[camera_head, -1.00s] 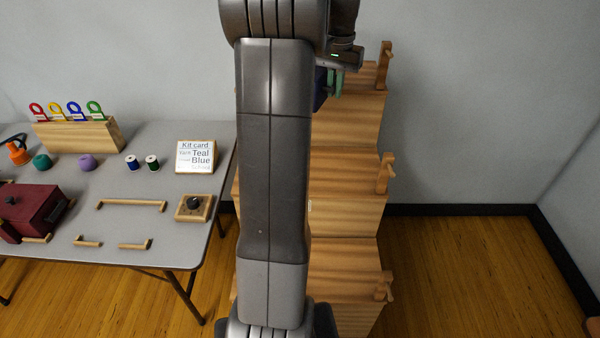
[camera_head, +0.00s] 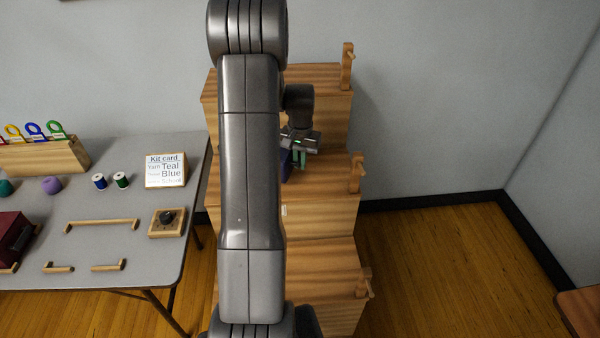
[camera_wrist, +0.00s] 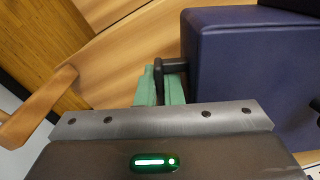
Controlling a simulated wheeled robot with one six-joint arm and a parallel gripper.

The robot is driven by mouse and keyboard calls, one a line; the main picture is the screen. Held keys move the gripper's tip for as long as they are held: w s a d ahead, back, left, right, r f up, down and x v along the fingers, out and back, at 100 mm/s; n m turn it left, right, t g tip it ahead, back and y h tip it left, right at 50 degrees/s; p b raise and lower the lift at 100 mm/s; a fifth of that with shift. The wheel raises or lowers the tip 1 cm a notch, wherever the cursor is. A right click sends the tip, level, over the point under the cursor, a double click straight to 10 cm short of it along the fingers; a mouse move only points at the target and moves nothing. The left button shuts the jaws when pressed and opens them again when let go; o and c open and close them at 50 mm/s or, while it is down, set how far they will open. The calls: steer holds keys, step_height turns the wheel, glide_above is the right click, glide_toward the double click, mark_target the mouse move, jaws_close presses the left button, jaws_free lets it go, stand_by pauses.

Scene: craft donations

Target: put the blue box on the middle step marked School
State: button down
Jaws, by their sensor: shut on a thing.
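The blue box (camera_head: 285,164) is mostly hidden behind my arm in the head view. In the wrist view the dark blue box (camera_wrist: 250,65) fills the upper right. My gripper (camera_head: 300,157) is at the middle step. Its green fingers (camera_wrist: 161,88) are shut on the box's dark handle (camera_wrist: 172,66). The middle step (camera_head: 325,167) of the wooden stair is below the box; I cannot tell whether the box touches it. A small pale label (camera_head: 284,211) shows on the step's front, partly covered and unreadable.
The top step (camera_head: 325,75) rises behind and the bottom step (camera_head: 335,262) lies in front. Wooden posts (camera_head: 356,172) stand at the steps' right edges. A grey table (camera_head: 110,200) at left holds a kit card (camera_head: 166,170), spools and handles.

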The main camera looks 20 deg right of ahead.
steer(key=shift+f, duration=2.6)
steer(key=shift+f, duration=0.2)
steer(key=c, duration=1.6)
jaws_free()
steer(key=shift+o, duration=0.2)
steer(key=shift+r, duration=0.1)
step_height(320, 180, up, 12)
steer(key=shift+r, duration=0.15)
